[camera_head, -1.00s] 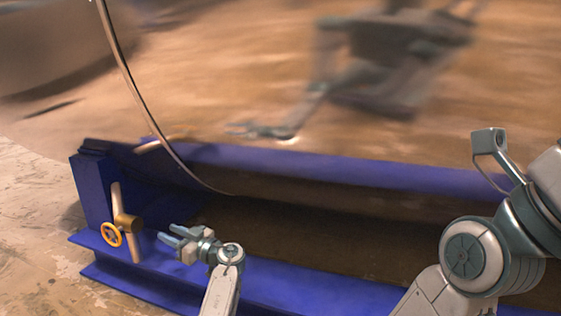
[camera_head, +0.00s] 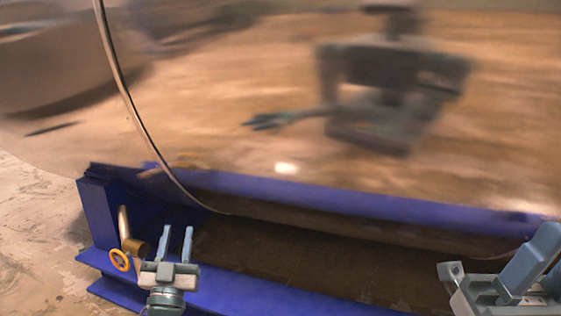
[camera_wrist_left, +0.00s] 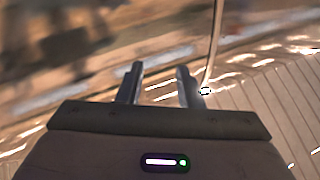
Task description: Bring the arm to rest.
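My left gripper (camera_head: 176,236) is in the lower left of the head view, in front of the blue frame and just right of the yellow handwheel. Its two fingers point up in the picture, apart and with nothing between them. In the left wrist view the gripper (camera_wrist_left: 158,84) also shows both fingers spread and empty. Part of my right arm (camera_head: 500,287) shows at the lower right edge of the head view. Blue-grey parts there may be its fingers, but they are cut off by the edge, so its opening is unclear.
A blue frame (camera_head: 103,215) runs along a shiny brown wall (camera_head: 235,90) that reflects my body. A yellow handwheel (camera_head: 119,260) with a brass fitting (camera_head: 137,248) sits at its left. A thin curved cable (camera_head: 127,98) hangs down. Pale floor (camera_head: 35,235) lies at the left.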

